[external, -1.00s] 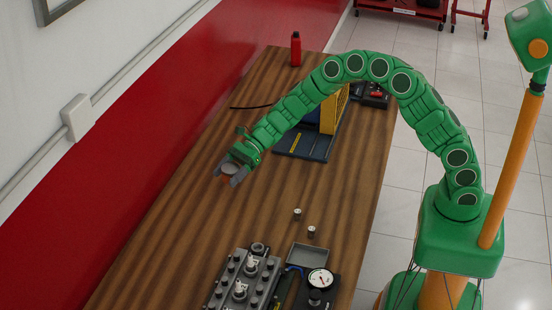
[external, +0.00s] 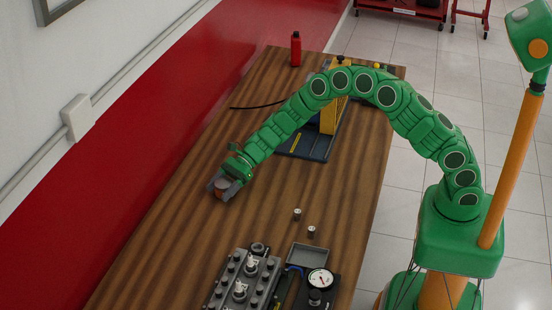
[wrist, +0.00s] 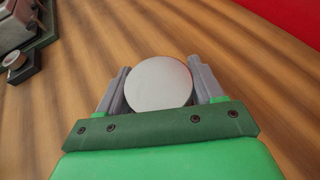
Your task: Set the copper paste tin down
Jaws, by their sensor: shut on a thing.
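The copper paste tin (external: 222,184) is a small round can with a coppery side and a pale flat lid. My gripper (external: 219,190) is shut on it over the left part of the wooden bench, near the red wall. In the wrist view the tin's lid (wrist: 160,83) shows as a plain pale disc between the two grey fingers of my gripper (wrist: 158,68). The tin looks upright and close to the bench top. I cannot tell whether its base touches the wood.
Two small pale cylinders (external: 297,214) stand mid-bench. In front are a grey cylinder head (external: 243,283), a shallow tray (external: 307,256) and a dial gauge (external: 320,280). A blue and yellow stand (external: 328,119) and a red bottle (external: 296,49) are farther back. Bare wood surrounds the tin.

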